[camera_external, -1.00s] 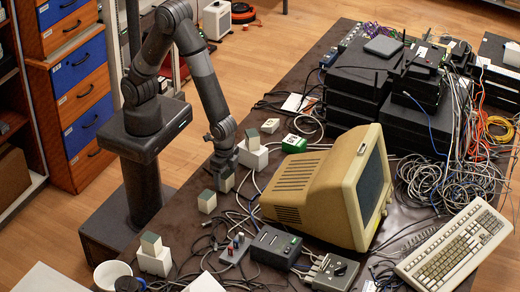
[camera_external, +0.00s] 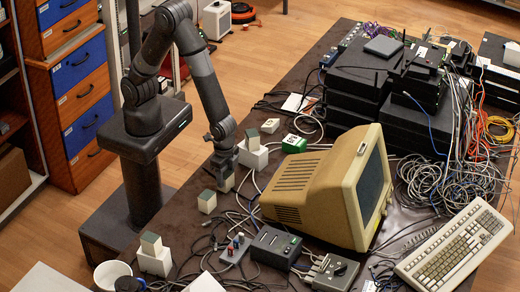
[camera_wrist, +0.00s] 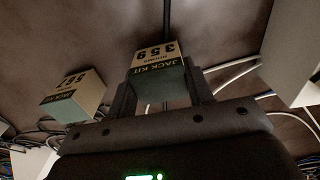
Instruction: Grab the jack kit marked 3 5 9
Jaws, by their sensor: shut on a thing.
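The jack kit marked 3 5 9 (camera_wrist: 155,58) is a small box with a cream label face and a dark green face reading JACK KIT. It sits between the two fingers of my gripper (camera_wrist: 160,82) in the wrist view, and the fingers are shut on its sides. In the external view my gripper (camera_external: 224,166) points down over the same kit (camera_external: 226,183) at the table's near left edge. The fingers partly cover the kit there. Whether it touches the table cannot be told.
A similar jack kit (camera_wrist: 75,95) with a partly legible number is close by; it is probably the box (camera_external: 207,202) just below my gripper. Cables and a beige monitor (camera_external: 335,185) lie to the right.

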